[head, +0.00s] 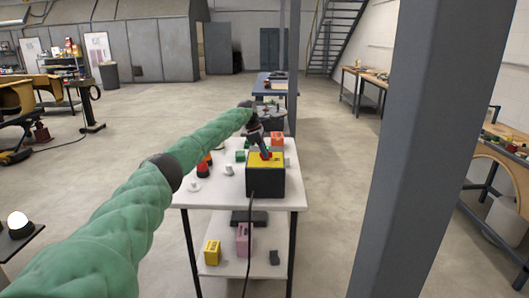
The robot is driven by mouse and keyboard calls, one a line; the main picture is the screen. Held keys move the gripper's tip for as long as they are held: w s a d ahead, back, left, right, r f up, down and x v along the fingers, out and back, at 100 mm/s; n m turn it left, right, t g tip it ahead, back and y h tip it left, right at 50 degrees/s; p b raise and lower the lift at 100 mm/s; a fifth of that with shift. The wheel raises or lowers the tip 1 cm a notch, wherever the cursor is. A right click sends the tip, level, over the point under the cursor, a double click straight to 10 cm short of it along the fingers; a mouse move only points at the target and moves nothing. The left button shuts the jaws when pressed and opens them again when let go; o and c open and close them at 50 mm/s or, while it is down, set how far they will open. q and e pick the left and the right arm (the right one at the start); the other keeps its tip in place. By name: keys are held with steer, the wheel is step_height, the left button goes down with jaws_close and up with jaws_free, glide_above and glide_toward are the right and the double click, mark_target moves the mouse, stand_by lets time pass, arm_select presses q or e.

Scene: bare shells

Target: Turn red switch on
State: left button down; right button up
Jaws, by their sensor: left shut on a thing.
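A black box with a yellow top (272,162) stands on the right part of the white table, with a dark cable hanging down its front. The red switch (267,156) sits on the yellow top and is mostly hidden by my gripper. My left arm, in a green sleeve, reaches in from the left, and my left gripper (265,152) points down at the switch, shut on it. Whether the switch is on or off cannot be told. My right gripper is not in view.
The white table (235,198) also bears several small red, white, green and orange items. Its lower shelf (222,258) holds a yellow box (212,253) and a pink box (243,238). A thick grey post (425,150) rises close by on the right. Open floor lies to the left.

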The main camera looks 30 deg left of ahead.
arm_select(q)
steer(key=c, duration=1.4)
jaws_free()
steer(key=shift+a, duration=0.1)
steer(key=shift+o, duration=0.2)
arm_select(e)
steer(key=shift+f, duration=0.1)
